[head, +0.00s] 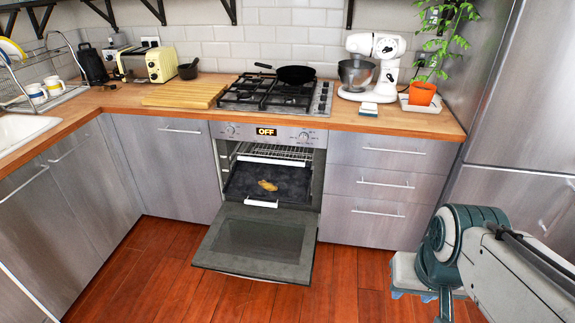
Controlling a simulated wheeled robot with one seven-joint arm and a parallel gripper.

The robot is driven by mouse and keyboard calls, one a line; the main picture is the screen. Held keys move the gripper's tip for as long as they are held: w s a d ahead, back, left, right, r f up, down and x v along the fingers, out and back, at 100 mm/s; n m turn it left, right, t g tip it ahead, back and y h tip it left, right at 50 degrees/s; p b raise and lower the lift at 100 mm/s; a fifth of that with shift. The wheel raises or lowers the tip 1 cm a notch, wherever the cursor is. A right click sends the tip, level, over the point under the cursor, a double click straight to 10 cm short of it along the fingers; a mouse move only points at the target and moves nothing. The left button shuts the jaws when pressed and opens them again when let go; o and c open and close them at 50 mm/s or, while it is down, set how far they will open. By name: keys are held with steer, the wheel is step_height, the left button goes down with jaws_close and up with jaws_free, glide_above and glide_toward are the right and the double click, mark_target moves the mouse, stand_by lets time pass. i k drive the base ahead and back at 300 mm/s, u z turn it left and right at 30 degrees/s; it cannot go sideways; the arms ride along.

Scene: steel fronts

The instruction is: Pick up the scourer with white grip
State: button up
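The scourer with white grip (369,109) lies on the wooden counter near its front edge, just right of the stove and in front of the white stand mixer. It is small, with a pale top; nothing touches it from my side. My arm comes in at the lower right, low in front of the drawers and far from the scourer. What looks like my gripper (408,292) is a pale block with blue lower parts, partly hidden behind my arm joint. Its fingers are too unclear to tell open from shut.
The oven door (255,242) hangs open over the floor, with a tray (240,187) holding a yellowish item inside. A black pan (297,74) sits on the stove. The floor in front of the drawers is clear.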

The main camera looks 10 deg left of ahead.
mark_target(368, 109)
steer(key=z, duration=0.55)
steer(key=i, duration=2.05)
steer(key=u, duration=0.7)
steer(key=i, duration=0.8)
steer(key=u, duration=0.45)
